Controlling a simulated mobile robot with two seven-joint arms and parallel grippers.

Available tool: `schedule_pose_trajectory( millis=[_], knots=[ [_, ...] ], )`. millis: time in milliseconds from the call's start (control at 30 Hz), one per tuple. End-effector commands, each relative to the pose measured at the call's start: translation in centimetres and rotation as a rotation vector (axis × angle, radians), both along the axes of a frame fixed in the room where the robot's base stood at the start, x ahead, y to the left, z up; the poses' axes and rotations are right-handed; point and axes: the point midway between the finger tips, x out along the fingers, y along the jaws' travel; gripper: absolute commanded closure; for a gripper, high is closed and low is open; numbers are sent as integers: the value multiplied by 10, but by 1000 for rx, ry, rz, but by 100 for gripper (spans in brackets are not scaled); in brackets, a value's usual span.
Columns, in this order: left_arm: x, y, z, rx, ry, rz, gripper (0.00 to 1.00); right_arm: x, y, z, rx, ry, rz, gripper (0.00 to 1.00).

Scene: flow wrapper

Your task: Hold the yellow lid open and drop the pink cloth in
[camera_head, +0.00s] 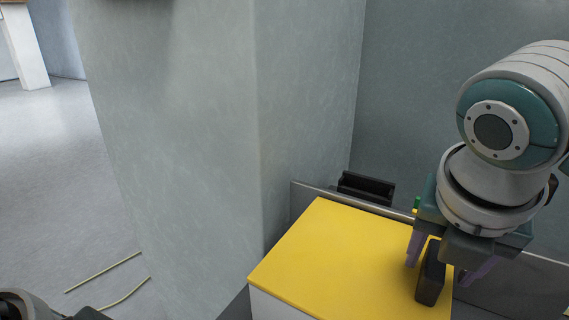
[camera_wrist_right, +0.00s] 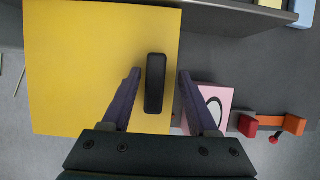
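The yellow lid (camera_head: 335,255) lies flat and closed on a white bin (camera_head: 268,306); it also fills the left of the right wrist view (camera_wrist_right: 80,60). A black handle (camera_head: 431,280) stands at the lid's right edge. My right gripper (camera_head: 436,274) is open, its purple fingers on either side of the handle with a gap on both sides in the wrist view. A pink item with a black-and-white oval (camera_wrist_right: 208,98) lies right of the right finger, partly hidden; I cannot tell whether it is the cloth. My left gripper's fingers are out of view.
A grey wall or column stands directly behind and left of the bin. A black holder (camera_head: 366,187) sits on a metal edge behind the lid. Red (camera_wrist_right: 247,126) and orange (camera_wrist_right: 293,125) parts lie right of the pink item. Open floor is at far left.

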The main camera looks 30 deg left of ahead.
Motion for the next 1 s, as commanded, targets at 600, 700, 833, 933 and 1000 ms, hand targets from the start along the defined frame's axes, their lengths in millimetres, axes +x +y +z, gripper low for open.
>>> schedule_pose_trajectory(
  millis=[600,700,833,933,1000],
  knots=[
    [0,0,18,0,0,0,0,-19,1,51,3,-4,3,38],
    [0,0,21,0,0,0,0,-26,1,68,3,-3,3,38],
    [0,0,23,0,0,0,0,-34,1,84,1,-1,2,38],
    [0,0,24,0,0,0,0,-37,0,90,2,0,1,38],
    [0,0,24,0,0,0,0,-38,0,92,1,0,0,38]
  ],
)
